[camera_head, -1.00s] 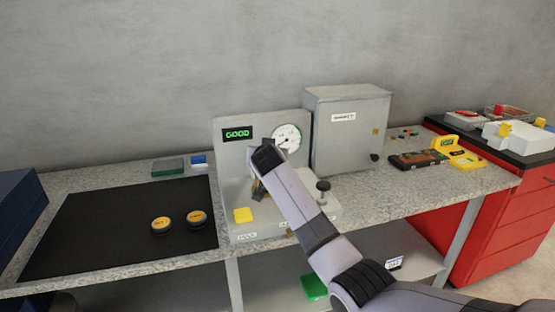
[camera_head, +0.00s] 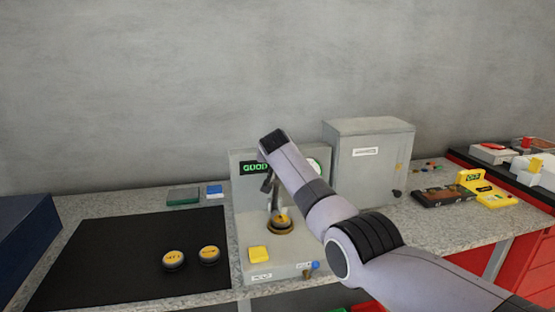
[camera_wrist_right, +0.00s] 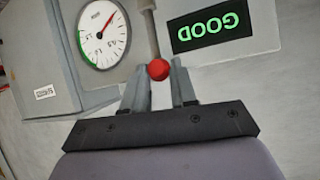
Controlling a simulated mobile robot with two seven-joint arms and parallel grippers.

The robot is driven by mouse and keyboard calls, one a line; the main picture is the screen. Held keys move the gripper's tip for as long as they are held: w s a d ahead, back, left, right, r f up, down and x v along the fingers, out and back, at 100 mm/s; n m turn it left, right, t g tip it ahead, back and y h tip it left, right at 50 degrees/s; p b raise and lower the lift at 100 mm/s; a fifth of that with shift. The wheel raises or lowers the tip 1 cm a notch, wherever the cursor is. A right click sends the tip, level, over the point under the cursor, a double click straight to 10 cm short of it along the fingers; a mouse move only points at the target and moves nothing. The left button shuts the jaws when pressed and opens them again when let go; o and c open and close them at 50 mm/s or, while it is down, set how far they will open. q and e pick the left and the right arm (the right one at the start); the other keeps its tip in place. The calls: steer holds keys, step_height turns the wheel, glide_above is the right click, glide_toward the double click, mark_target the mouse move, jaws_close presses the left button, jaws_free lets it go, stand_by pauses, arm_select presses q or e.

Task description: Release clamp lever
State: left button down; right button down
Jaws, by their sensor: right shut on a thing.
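The clamp lever shows in the right wrist view as a grey rod (camera_wrist_right: 152,32) with a red ball knob (camera_wrist_right: 158,69) at its end. My right gripper (camera_wrist_right: 160,82) is shut on this knob, one finger on each side. In the head view my right gripper (camera_head: 269,184) is above the grey test fixture (camera_head: 240,200), in front of its display. Below it, a round black and yellow puck (camera_head: 280,226) sits on the fixture base. The lever's pivot is hard to make out. The display (camera_wrist_right: 211,27) reads GOOD, upside down in the wrist view. My left gripper is not in view.
A gauge (camera_wrist_right: 102,35) is on the fixture panel and a yellow button (camera_head: 259,254) on its base. A grey cabinet (camera_head: 368,165) stands close on the right. Two pucks (camera_head: 174,260) (camera_head: 209,255) lie on the black mat (camera_head: 120,250) at left.

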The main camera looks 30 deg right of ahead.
steer(key=shift+w+d+r, duration=0.1)
steer(key=shift+w+r, duration=0.3)
steer(key=shift+r, duration=0.35)
steer(key=shift+w+t, duration=0.1)
steer(key=shift+t, duration=0.2)
steer(key=c, duration=1.1)
jaws_free()
steer(key=shift+c, duration=0.2)
steer(key=shift+o, duration=1.2)
steer(key=shift+w+f, duration=0.2)
steer(key=shift+f, duration=0.15)
steer(key=shift+s, duration=0.1)
steer(key=shift+s, duration=0.1)
